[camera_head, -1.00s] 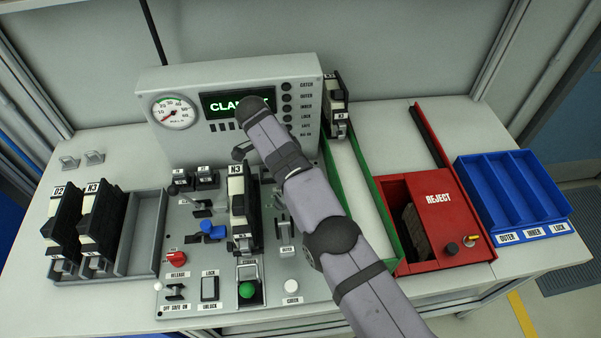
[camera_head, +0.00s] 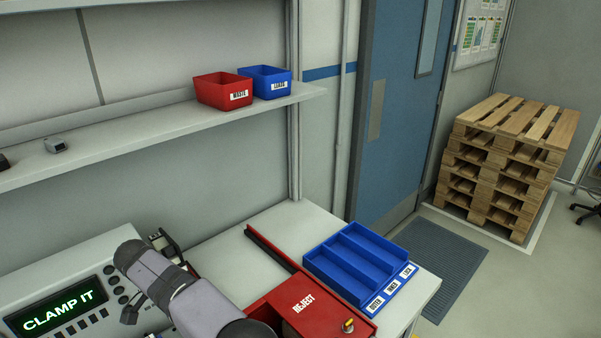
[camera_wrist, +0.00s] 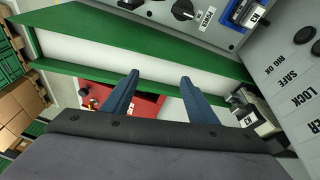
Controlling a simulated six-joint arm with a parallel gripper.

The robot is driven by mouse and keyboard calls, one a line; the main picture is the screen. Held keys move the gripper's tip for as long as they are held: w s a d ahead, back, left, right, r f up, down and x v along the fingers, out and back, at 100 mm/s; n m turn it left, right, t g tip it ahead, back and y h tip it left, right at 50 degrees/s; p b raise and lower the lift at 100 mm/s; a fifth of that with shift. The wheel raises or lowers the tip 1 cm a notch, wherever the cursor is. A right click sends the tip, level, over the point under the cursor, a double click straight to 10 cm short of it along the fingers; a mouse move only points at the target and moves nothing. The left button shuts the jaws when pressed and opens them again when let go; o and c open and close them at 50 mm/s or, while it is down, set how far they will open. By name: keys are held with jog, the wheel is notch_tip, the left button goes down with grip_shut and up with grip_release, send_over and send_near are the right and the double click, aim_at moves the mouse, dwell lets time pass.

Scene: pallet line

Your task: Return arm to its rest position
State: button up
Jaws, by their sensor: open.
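My arm (camera_head: 185,298) reaches in from the bottom edge in the head view, beside the console (camera_head: 60,285) whose screen reads "CLAMP IT". The gripper's fingers cannot be made out there. In the wrist view my gripper (camera_wrist: 159,77) shows two blue fingers set well apart, open with nothing between them. They point over a pale lane with green walls (camera_wrist: 130,28). Part of the red box (camera_wrist: 103,97) shows around the left finger. A black and white block (camera_wrist: 252,112) is to the right of the right finger.
In the head view, the red REJECT box (camera_head: 312,305) and the blue three-slot tray (camera_head: 350,262) are right of my arm. A shelf (camera_head: 150,132) above holds a red bin (camera_head: 223,90) and a blue bin (camera_head: 265,82). Pallets (camera_head: 505,165) stand on the floor at right.

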jog(key=w+d+r+n+g+y+p, duration=0.15)
jog(key=d+r, duration=0.25)
jog(key=d, duration=0.8)
jog(key=d+r+n+p, duration=0.2)
jog(key=d+r+n, duration=0.15)
jog(key=d, duration=0.95)
jog(key=s+d+n+y+p, duration=0.1)
jog(key=s+d+n+p, duration=0.1)
jog(key=s+d, duration=1.3)
jog(key=s+p, duration=0.1)
jog(key=s, duration=0.2)
jog(key=shift+s+d+r, duration=0.25)
jog(key=shift+s+r, duration=0.05)
jog(key=shift+s, duration=0.05)
